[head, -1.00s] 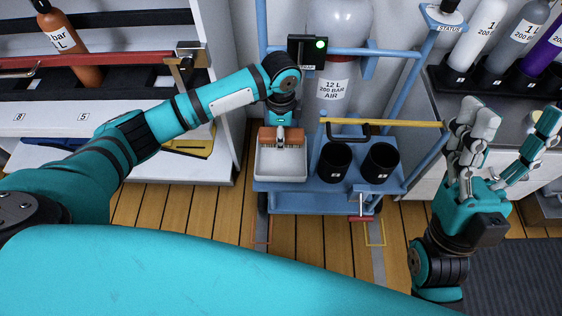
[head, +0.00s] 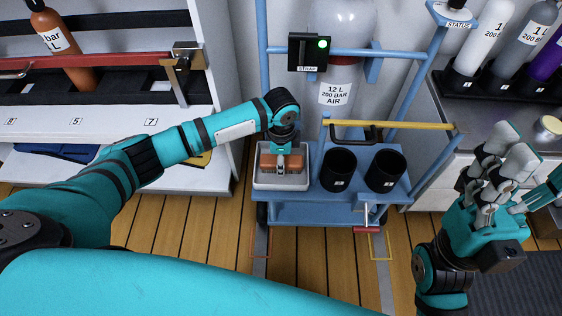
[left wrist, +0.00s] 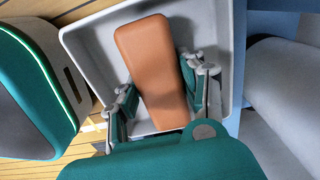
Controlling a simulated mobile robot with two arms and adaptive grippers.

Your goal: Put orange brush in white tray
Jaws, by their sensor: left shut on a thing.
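The orange brush (head: 295,163) is in my left gripper (head: 281,167), with a gripper finger on each side of its block. The brush is inside the rim of the white tray (head: 283,186), bristles down. I cannot tell whether the bristles touch the tray floor. In the left wrist view the brush's orange back (left wrist: 148,65) lies between the fingers (left wrist: 166,95), with the tray's pale wall (left wrist: 88,58) around it. My right gripper (head: 518,170) is open and empty at the right, away from the tray.
The tray stands on a blue cart (head: 310,213), left of two black cups (head: 338,170). A yellow bar (head: 385,125) and a large air cylinder (head: 335,65) are behind. A white shelf (head: 215,180) stands at the left, and a counter with bottles (head: 485,40) at the right.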

